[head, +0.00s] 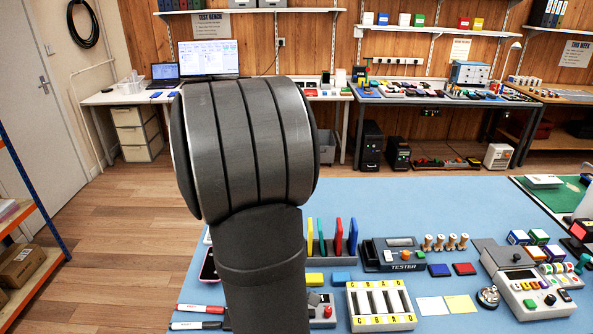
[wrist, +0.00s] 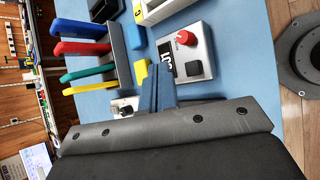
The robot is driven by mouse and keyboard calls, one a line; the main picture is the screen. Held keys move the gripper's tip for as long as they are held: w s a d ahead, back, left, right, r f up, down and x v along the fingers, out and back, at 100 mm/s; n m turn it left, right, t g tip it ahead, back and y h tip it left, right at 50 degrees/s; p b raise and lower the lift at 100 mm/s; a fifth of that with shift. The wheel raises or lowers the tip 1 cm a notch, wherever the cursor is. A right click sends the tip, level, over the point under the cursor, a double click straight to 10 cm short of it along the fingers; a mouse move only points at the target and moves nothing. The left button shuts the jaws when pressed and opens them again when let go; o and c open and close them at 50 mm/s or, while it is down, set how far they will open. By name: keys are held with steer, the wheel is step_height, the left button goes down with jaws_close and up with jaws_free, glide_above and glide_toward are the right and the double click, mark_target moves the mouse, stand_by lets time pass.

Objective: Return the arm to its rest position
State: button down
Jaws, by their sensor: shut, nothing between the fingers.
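My gripper (wrist: 160,72) shows in the wrist view with its two narrow fingers together and nothing between them. It is over the blue mat (wrist: 212,92), beside a grey box (wrist: 186,52) with a red knob and a dark label. In the head view my dark grey arm fills the middle of the picture and hides the gripper. The same grey box (head: 322,312) shows partly there, just right of my arm.
A rack (head: 335,259) holds upright coloured slabs. The tester (head: 392,254), a lettered slotted tray (head: 380,307) and a grey button machine (head: 527,285) stand on the mat (head: 440,205). Markers (head: 200,308) and a phone (head: 208,264) lie left of my arm. The mat's far part is clear.

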steer(key=shift+w+r, duration=0.1)
steer(key=shift+r, duration=2.95)
